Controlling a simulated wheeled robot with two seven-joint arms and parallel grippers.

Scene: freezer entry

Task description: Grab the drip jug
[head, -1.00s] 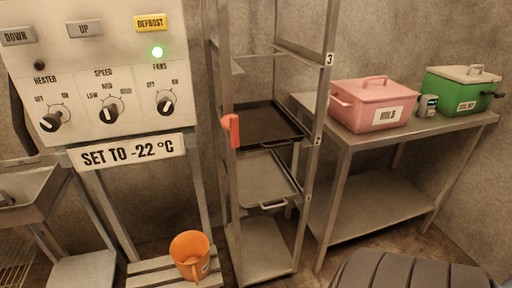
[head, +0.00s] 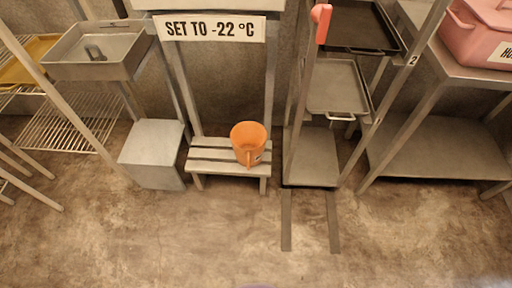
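An orange jug (head: 247,141) stands upright on a low slatted metal stool (head: 212,153) under the panel sign in the head view. It sits toward the right end of the stool. Its open top faces up, and a handle-like strip shows on its near side. A small pale label is partly visible at its lower right. Neither of my grippers is in the picture, and nothing touches the jug except the stool.
A rack (head: 313,172) with trays stands right of the stool, two dark rails (head: 286,220) on the floor before it. A grey box (head: 153,152) stands left, below a metal basin (head: 98,50). A table (head: 440,158) is at right. The front floor (head: 160,240) is clear.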

